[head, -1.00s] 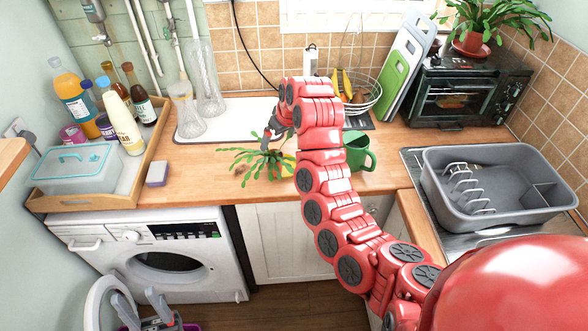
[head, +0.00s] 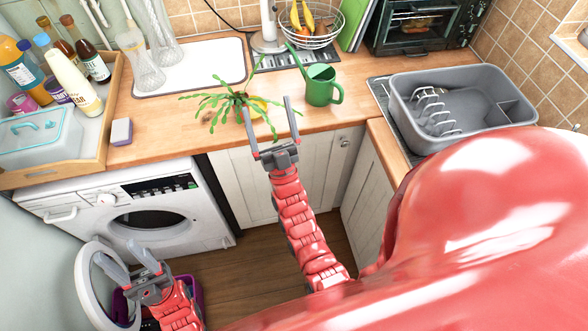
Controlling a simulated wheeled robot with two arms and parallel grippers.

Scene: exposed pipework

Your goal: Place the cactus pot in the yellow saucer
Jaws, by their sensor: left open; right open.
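The cactus plant (head: 236,101), with long spiky green leaves, stands on the wooden counter near its front edge. Its pot is mostly hidden by the leaves. A yellow rounded piece (head: 259,106) shows just right of the plant's centre; I cannot tell whether it is the saucer or the pot, nor whether the pot rests in the saucer. My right gripper (head: 268,107) is open and empty, with its fingers pointing up the picture at the plant's right side, in front of the yellow piece. My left gripper (head: 119,254) is open and empty, low at the left before the washing machine.
A green watering can (head: 320,88) stands right of the plant. A purple-grey sponge (head: 121,131) lies to the left, beside a wooden tray (head: 107,120) of bottles. A grey dish tub (head: 455,138) sits at the right.

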